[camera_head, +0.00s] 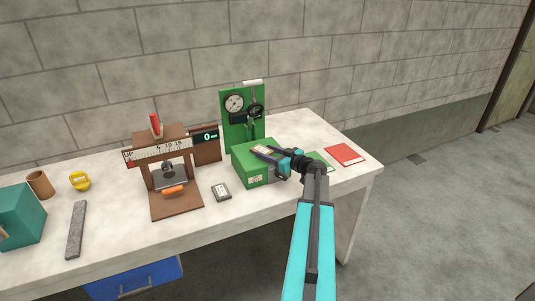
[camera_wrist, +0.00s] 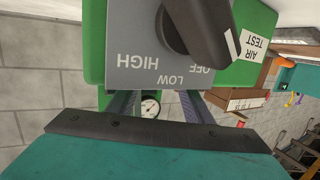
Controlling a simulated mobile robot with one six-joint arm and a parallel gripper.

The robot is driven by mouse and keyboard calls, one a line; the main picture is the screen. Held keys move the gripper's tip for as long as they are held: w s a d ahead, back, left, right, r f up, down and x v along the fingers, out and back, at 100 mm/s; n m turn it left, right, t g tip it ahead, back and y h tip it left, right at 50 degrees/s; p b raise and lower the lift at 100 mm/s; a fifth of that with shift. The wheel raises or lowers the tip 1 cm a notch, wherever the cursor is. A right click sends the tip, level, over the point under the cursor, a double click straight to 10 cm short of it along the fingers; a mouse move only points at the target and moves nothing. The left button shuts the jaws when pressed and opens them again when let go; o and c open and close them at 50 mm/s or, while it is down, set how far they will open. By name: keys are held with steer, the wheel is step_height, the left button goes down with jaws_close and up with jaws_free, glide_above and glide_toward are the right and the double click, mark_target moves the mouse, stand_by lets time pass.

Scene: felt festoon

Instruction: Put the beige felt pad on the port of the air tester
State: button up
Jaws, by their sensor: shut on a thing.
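The air tester (camera_head: 254,174) is a green box on the bench; its side panel with a dark knob fills the top of the wrist view (camera_wrist: 140,50), upside down, with HIGH, LOW and OFF marks. My gripper (camera_head: 264,153) reaches over the top of the box from the right. A small beige patch, which looks like the felt pad (camera_head: 262,149), shows at its fingertips, and the jaws are shut on it. In the wrist view the fingertips and pad are hidden behind the box. The port is not clearly seen, and I cannot tell whether the pad touches it.
A green dial gauge stand (camera_head: 240,125) stands close behind the tester. A red booklet (camera_head: 345,154) lies to the right, near the bench's end. The front right bench top is clear.

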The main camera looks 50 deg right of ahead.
steer(key=o, duration=1)
steer(key=shift+r+p, duration=0.2)
steer(key=shift+p, duration=0.25)
steer(key=s+b, duration=0.1)
steer(key=s, duration=0.3)
steer(key=s+r+b, duration=0.1)
steer(key=s+b, duration=0.1)
steer(key=s, duration=0.2)
steer(key=s+b, duration=0.1)
steer(key=s, duration=0.3)
steer(key=shift+r, duration=0.3)
steer(key=shift+w, duration=0.1)
